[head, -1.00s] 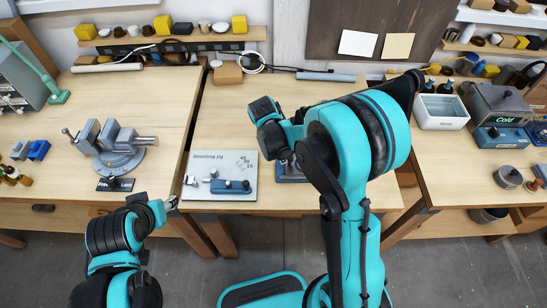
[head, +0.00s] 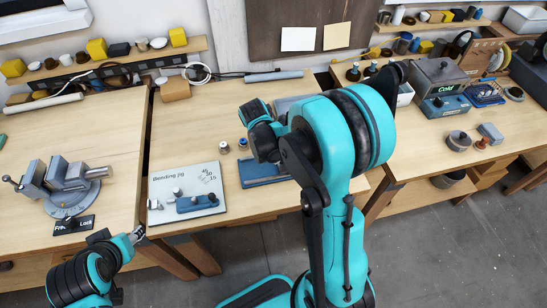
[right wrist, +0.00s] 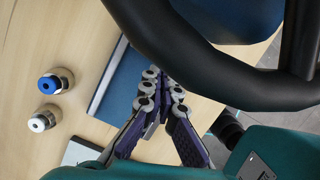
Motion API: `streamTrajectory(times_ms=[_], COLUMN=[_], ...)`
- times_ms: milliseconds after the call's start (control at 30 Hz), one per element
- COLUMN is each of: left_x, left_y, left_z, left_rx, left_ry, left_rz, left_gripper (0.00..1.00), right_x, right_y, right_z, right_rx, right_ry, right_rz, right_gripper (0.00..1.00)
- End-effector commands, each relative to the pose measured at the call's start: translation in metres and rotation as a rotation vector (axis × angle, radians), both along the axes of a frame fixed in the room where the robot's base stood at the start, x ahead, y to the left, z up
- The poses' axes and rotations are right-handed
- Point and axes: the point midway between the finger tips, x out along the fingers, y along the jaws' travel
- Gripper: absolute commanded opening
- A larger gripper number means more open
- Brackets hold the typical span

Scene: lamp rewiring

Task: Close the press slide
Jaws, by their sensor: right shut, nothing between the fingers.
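The press appears to be the device with a blue base (head: 262,173) and a grey upper part (head: 284,104) on the middle table. My right arm hides most of it, and its slide cannot be made out. In the right wrist view a blue flat surface (right wrist: 118,85), seemingly the same base, lies beyond my fingers. My right gripper (right wrist: 152,82) is shut and empty, over or beside this surface; contact cannot be told. My left gripper (head: 137,235) is at the front edge of the left table, away from the press, with its finger opening too small to judge.
A bending jig board (head: 184,193) lies left of the press. Two small capped cylinders, one blue-topped (right wrist: 50,83) and one white-topped (right wrist: 42,121), stand near the blue surface. A grey vise (head: 64,185) stands on the left table.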

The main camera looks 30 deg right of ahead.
Motion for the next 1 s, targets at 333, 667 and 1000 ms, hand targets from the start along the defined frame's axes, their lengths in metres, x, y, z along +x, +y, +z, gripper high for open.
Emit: streamTrajectory(times_ms=[333, 667, 1000], left_x=[0.0, 0.0, 0.0], left_y=[0.0, 0.0, 0.0], left_z=[0.011, 0.023, 0.023], left_rx=[0.0, 0.0, 0.0], left_ry=[0.0, 0.0, 0.0], left_rz=[0.0, 0.0, 0.0], left_gripper=[0.43, 0.43, 0.43], right_x=[0.004, 0.005, 0.004], right_y=[0.037, 0.05, 0.052], right_z=[0.043, 0.092, 0.096], right_rx=[0.007, 0.008, 0.009], right_ry=[0.0, 0.0, -0.005], right_rz=[0.003, 0.002, -0.005], right_gripper=[0.0, 0.0, 0.0])
